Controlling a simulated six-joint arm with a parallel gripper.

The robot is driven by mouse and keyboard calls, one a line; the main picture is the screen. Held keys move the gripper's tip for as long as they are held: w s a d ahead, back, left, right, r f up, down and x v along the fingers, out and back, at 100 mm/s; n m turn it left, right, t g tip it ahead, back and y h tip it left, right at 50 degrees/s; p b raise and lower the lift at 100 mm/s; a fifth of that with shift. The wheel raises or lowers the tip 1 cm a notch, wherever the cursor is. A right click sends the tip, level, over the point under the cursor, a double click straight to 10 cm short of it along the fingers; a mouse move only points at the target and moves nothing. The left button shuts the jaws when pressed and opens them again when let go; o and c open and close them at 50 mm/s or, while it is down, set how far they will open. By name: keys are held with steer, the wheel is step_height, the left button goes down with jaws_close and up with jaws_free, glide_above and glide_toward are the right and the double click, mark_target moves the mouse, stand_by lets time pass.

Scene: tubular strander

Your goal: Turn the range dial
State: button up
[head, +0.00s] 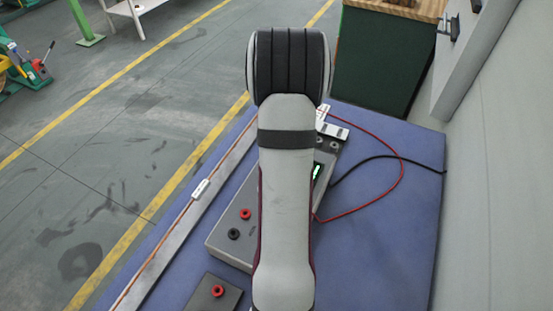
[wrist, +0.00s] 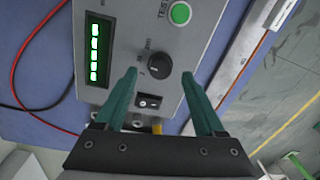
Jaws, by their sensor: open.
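The range dial (wrist: 160,63) is a round black knob with small markings on the grey face of an instrument box (wrist: 123,50). My gripper (wrist: 159,70) is open, with its two teal fingers pointing at the box. In the wrist view the dial shows between the fingertips, with a gap on each side. I cannot tell whether the tips are level with the knob or above it. In the head view my arm covers the gripper and dial; part of the box (head: 225,242) shows.
The box also carries a green display (wrist: 93,52), a green test button (wrist: 180,13) and a black rocker switch (wrist: 148,101). A red cable (head: 385,140) and a black cable (head: 365,164) lie on the blue tabletop (head: 385,250). A long metal bar (head: 180,222) lies at left.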

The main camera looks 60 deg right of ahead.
steer(key=shift+f, duration=1.65)
jaws_close()
